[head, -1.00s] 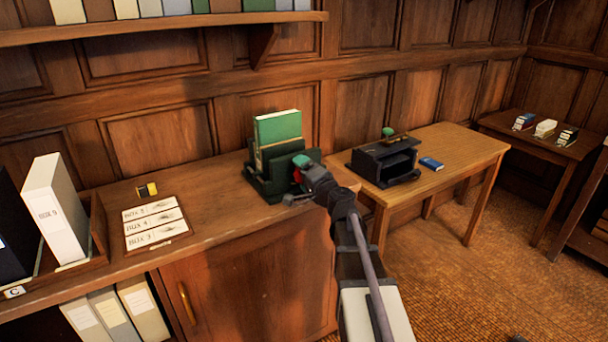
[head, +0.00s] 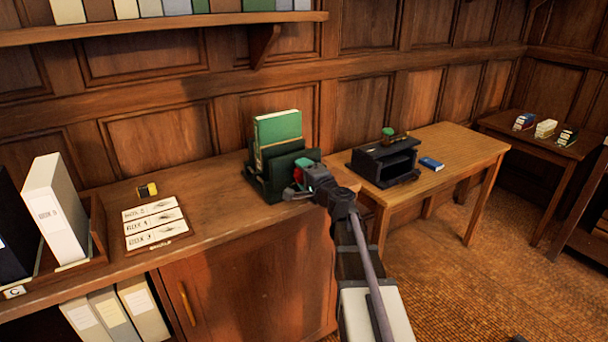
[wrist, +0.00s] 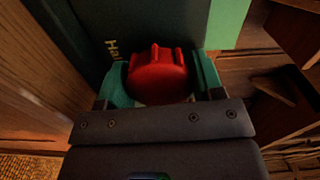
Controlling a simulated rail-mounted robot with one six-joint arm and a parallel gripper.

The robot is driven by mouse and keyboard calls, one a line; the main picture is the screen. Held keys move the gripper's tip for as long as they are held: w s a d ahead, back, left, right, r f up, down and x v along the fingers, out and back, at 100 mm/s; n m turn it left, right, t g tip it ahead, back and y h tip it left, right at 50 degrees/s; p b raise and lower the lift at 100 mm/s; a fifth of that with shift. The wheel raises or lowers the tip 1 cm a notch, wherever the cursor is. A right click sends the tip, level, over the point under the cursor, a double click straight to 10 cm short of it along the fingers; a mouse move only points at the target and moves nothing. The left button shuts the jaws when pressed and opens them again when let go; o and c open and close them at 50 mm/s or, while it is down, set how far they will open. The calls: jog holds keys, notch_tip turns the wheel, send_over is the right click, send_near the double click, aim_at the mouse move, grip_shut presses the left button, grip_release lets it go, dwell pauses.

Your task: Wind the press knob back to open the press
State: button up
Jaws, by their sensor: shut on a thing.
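The dark green press (head: 258,186) stands on the wooden counter and holds an upright green book (head: 278,128). Its red knob (wrist: 158,74) shows large in the wrist view, and a small part of it (head: 297,175) shows in the head view. My gripper (wrist: 160,84) is at the near right side of the press. Its teal fingers lie on both sides of the red knob and are shut on it. Dark green board with partly hidden gold lettering lies behind the knob in the wrist view. The gap inside the press is hard to judge.
A paper with box labels (head: 155,222) and a small yellow-and-black item (head: 147,189) lie on the counter at left. A white box file (head: 55,208) stands further left. A black open-fronted device (head: 384,163) and a blue book (head: 431,163) are on the desk at right.

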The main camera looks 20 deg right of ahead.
jog(key=n, duration=0.7)
jog(key=shift+n, duration=0.3)
jog(key=n, duration=2.1)
jog(key=shift+n, duration=0.3)
jog(key=o, duration=0.9)
